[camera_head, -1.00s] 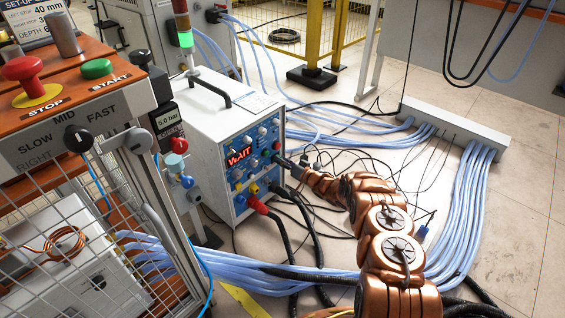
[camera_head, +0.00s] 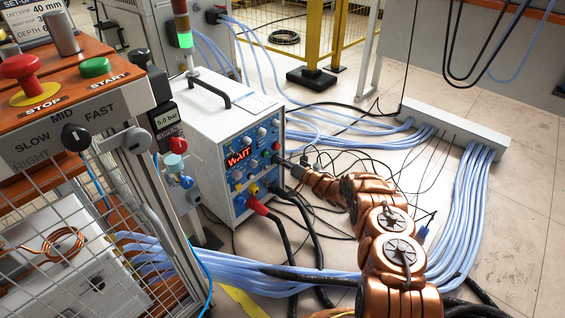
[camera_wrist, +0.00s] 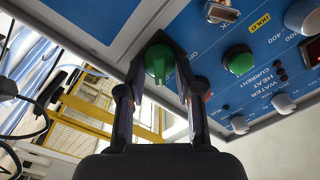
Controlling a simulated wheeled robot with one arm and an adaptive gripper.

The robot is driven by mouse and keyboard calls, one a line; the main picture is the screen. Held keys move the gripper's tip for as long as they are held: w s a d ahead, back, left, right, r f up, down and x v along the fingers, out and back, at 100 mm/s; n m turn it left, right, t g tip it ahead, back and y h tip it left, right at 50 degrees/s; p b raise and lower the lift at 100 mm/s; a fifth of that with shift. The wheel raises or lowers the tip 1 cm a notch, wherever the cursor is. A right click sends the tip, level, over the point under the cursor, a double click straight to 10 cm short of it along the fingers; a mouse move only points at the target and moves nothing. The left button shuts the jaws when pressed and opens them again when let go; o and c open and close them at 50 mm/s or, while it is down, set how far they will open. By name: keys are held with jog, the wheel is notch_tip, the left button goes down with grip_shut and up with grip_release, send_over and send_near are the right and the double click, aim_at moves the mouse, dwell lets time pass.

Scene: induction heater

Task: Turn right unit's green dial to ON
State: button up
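The right unit is a white box (camera_head: 207,127) with a blue front panel and a red display reading WAIT (camera_head: 239,157). In the wrist view, the green dial (camera_wrist: 158,60) is on the panel's edge area, with its grip bar upright in the picture. My gripper (camera_wrist: 160,68) is at this dial, one dark finger on each side. The fingers narrow towards the tips, but I cannot tell whether they press on the dial. In the head view, my gripper (camera_head: 284,162) reaches the panel's right side from the right and hides the dial there.
A round green button (camera_wrist: 238,60) and several white knobs (camera_wrist: 283,103) are close by on the panel. Red and black plugs with thick cables (camera_head: 258,206) leave the panel below my gripper. Blue hoses (camera_head: 470,215) run over the floor. A caged station (camera_head: 85,150) stands left.

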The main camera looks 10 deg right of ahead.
jog(key=o, duration=0.4)
jog(key=shift+s+d, duration=0.1)
jog(key=v, duration=1.1)
jog(key=shift+s+d, duration=0.25)
jog(key=shift+s, duration=0.05)
jog(key=shift+r, duration=0.1)
